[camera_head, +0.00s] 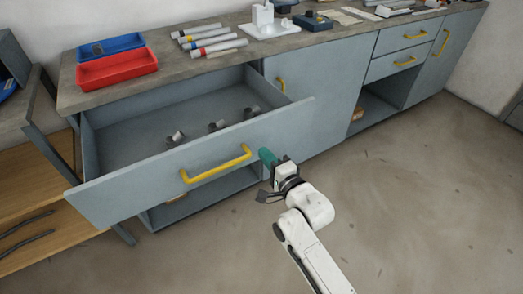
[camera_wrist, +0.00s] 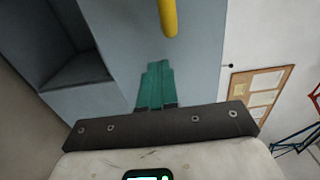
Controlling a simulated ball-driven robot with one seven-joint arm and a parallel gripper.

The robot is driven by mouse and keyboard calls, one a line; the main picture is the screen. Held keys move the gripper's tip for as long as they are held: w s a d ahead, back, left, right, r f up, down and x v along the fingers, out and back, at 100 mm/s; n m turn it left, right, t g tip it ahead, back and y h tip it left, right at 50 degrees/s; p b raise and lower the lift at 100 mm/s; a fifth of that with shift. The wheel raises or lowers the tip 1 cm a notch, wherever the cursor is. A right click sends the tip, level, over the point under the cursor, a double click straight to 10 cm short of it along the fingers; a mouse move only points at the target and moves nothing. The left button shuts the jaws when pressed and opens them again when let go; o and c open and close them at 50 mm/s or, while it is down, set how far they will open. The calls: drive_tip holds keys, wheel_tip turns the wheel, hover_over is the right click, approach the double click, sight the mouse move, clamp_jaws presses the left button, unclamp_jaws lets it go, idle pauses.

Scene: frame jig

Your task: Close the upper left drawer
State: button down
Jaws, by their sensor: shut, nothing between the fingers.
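The upper left drawer (camera_head: 115,197) is grey-blue and stands far out from the cabinet. Its yellow handle (camera_head: 216,165) is on the front face. The front also fills much of the wrist view (camera_wrist: 192,70), with the handle (camera_wrist: 168,14) at the top. Several small metal cylinders lie inside the drawer. My gripper (camera_head: 267,157) has green fingers, pressed together and empty. It is just right of the handle, in front of the right part of the drawer front. The fingers (camera_wrist: 155,85) point at the drawer front in the wrist view. I cannot tell whether they touch it.
The worktop holds a blue tray (camera_head: 111,46), a red tray (camera_head: 117,69) and several tubes (camera_head: 217,47). An open shelf (camera_head: 199,197) lies below the drawer. A wooden shelf unit (camera_head: 35,215) stands at the left. The floor to the right is clear.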

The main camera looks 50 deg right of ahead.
drive_tip(key=shift+x, duration=1.4)
